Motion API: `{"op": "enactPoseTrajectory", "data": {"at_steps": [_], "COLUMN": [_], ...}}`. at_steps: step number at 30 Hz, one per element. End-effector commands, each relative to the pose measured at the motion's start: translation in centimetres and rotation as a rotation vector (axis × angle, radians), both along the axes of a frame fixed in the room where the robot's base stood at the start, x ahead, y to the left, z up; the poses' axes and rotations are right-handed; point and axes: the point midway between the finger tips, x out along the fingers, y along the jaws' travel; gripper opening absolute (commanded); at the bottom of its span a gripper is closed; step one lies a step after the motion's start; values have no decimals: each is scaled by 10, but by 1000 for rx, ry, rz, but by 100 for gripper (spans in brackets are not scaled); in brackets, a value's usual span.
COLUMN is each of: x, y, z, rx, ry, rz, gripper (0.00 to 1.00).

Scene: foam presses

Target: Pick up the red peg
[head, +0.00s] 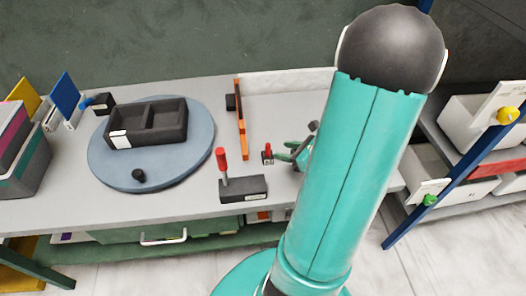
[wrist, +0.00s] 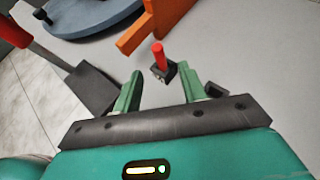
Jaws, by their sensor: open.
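A small red peg (wrist: 158,54) stands upright in a small dark block (wrist: 163,74) on the grey bench. In the head view the red peg (head: 267,147) is just left of my gripper (head: 282,153). In the wrist view my gripper (wrist: 160,78) is open, with one green finger on each side of the block's near area. The peg shows beyond and between the fingertips, and nothing is held. I cannot tell whether the fingers touch the block.
A taller red handle (head: 221,160) rises from a dark grey block (head: 243,189) to the left. An orange upright bar (head: 240,120) stands behind. A round blue-grey turntable (head: 105,165) bears a black two-part tray (head: 146,124). Bare bench (head: 290,105) lies behind the peg.

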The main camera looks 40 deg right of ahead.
Motion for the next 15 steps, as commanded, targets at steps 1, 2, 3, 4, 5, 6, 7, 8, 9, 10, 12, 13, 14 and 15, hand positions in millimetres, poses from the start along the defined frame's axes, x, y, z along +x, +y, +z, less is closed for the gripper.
{"op": "enactPoseTrajectory", "data": {"at_steps": [1,2,3,4,5,6,7,8,9,10,12,13,14,15], "x": [8,13,19,24,28,33,36,38,41,42,48,51,55,60], "y": [2,3,5,5,5,6,7,7,8,8,10,11,12,14], "z": [-6,-8,-12,-15,-17,-19,-20,-21,-22,-23,-26,-28,-30,-32], "rx": [2,3,3,2,0,1,1,0,0,-1,-1,0,1,2], "ry": [1,1,2,1,1,0,0,1,1,1,1,1,1,1], "rz": [2,3,3,2,3,3,3,3,3,3,5,6,6,7], "gripper": [42,42,42,42,42,42,42,42,42,42,42,42,42,42]}}
